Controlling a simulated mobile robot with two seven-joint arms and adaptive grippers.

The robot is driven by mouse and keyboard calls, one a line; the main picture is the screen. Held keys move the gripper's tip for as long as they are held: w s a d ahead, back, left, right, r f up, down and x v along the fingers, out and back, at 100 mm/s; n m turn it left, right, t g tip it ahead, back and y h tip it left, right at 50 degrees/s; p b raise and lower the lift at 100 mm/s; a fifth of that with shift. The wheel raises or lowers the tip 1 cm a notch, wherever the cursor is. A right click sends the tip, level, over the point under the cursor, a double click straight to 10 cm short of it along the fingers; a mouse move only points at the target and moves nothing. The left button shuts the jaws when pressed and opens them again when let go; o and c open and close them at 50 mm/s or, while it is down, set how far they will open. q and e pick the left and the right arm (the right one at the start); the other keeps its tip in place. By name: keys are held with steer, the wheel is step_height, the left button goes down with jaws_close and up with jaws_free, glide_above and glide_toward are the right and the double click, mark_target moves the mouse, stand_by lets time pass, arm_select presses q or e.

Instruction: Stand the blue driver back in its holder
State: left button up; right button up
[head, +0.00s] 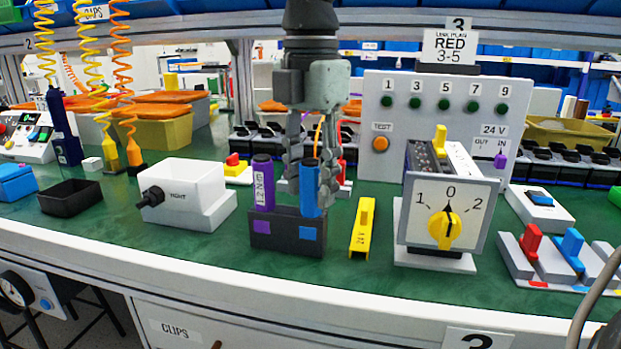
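The blue driver (310,190) stands upright at the right-hand slot of the dark holder (275,243), above the blue square mark. Its lower end is hidden by the holder's front wall, so I cannot tell how deep it sits. My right gripper (311,190) points straight down from above, with a finger on each side of the blue driver. The fingers look close against it, with no clear gap. A purple driver (263,185) stands upright in the left slot, above the purple square mark. My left gripper is not in view.
A white box (178,185) with a black knob stands left of the holder. A yellow bar (362,228) lies just right of it. The rotary switch (444,225) stands further right, its yellow knob pointing at 0. The green bench before the holder is clear.

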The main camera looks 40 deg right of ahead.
steer(key=shift+o, duration=0.4)
step_height(320, 180, up, 12)
steer(key=shift+r, duration=0.1)
stand_by(0.3)
